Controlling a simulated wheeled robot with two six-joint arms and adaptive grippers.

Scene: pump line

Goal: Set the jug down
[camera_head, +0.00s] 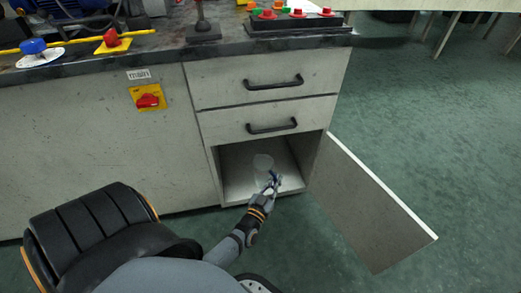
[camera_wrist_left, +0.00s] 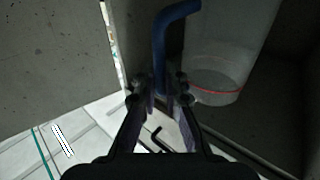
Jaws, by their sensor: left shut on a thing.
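The jug (camera_head: 263,163) is clear with a blue handle, and it shows inside the open lower compartment of the cabinet (camera_head: 237,190). In the left wrist view the jug (camera_wrist_left: 222,62) looks roughly upright with a red line near its bottom. My left gripper (camera_head: 272,183) reaches in from the front and is shut on the blue handle, which the wrist view shows between its fingertips (camera_wrist_left: 160,97). I cannot tell whether the jug's base touches the compartment floor. My right gripper is not in view.
The cabinet door (camera_head: 372,205) stands open to the right. Two closed drawers with black handles (camera_head: 273,126) are above the compartment. A red rotary switch (camera_head: 148,101) is on the cabinet front at left. The bench top (camera_head: 230,47) carries valves and a button box (camera_head: 296,20).

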